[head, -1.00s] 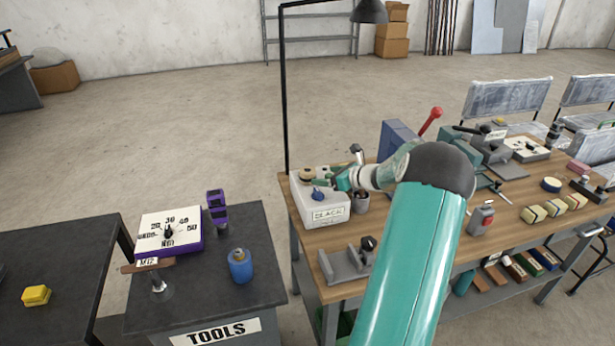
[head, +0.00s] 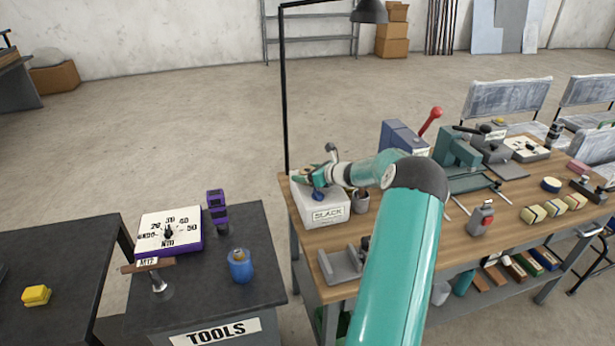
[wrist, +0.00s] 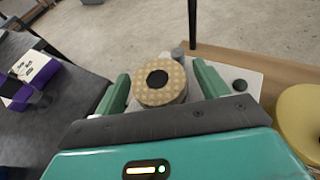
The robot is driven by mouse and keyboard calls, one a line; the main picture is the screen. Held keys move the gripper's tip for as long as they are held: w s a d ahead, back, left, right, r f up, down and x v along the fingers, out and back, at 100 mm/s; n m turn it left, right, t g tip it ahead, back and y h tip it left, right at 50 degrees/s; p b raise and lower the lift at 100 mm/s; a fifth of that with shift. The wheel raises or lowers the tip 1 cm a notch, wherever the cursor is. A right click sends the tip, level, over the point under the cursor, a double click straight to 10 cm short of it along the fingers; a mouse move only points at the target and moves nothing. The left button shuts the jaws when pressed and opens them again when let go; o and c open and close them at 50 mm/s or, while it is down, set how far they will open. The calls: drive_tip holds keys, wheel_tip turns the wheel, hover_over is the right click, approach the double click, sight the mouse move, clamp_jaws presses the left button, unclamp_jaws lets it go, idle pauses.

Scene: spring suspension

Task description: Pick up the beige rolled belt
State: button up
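The beige rolled belt (wrist: 158,82) shows in the wrist view as a patterned round roll with a dark centre hole. It is on top of the white box labelled SLACK (head: 328,215), at the left end of the wooden workbench. My gripper (wrist: 163,88) is open, with one green finger on each side of the roll. The gaps look small, and I cannot tell whether either finger touches it. In the head view my gripper (head: 308,177) is over the box's top and hides the belt. A blue knob (head: 319,196) is on the box near it.
A cup (head: 360,202) stands right of the box, and a grey bracket (head: 341,266) lies in front. A lamp post (head: 285,100) rises behind. A yellow rounded object (wrist: 302,118) is close at right in the wrist view.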

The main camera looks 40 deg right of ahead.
drive_tip(key=c, duration=1)
